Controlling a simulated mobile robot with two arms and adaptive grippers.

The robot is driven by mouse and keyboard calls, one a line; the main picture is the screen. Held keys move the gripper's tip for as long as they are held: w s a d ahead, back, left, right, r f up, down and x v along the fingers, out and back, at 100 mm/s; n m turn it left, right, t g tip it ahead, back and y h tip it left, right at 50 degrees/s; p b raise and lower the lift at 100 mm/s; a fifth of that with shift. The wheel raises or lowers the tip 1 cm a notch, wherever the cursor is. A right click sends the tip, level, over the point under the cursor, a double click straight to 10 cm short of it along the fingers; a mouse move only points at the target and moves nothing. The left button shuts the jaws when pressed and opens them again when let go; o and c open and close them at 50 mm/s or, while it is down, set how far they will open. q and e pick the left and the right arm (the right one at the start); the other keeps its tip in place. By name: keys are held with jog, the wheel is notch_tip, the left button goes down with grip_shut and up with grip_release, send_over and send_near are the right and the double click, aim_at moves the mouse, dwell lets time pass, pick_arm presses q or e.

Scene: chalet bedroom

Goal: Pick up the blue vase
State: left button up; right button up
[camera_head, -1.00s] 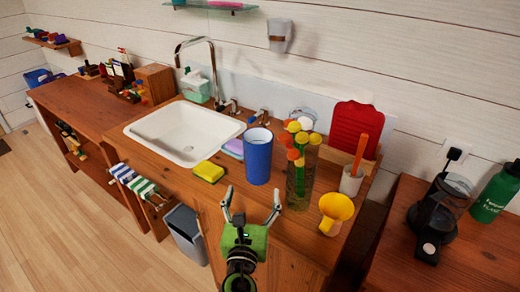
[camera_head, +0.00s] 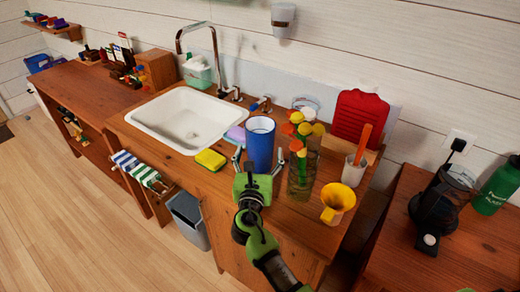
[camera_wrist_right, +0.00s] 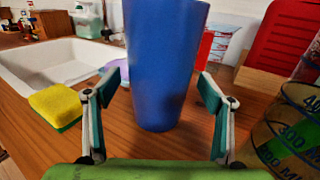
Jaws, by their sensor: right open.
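The blue vase (camera_head: 260,142) stands upright on the wooden counter, right of the sink. In the right wrist view the blue vase (camera_wrist_right: 162,65) fills the middle, its top cut off by the picture edge. My right gripper (camera_head: 258,165) is open, its fingers on either side of the vase's near side. In the right wrist view my right gripper (camera_wrist_right: 157,105) shows gaps between both fingers and the vase. My left gripper is not in view.
A yellow sponge (camera_head: 210,160) lies left of the vase, by the white sink (camera_head: 185,120). A clear measuring container (camera_head: 301,175) with colourful flowers stands close on the right. A yellow funnel (camera_head: 337,200) and a cup with an orange-handled tool (camera_head: 354,170) are farther right.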

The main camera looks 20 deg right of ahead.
jog(key=x, duration=0.2)
jog(key=shift+w+d+f, duration=0.15)
jog(key=shift+w, duration=0.15)
jog(key=c, duration=1.6)
jog(key=shift+r, duration=0.2)
jog(key=shift+c, duration=1.2)
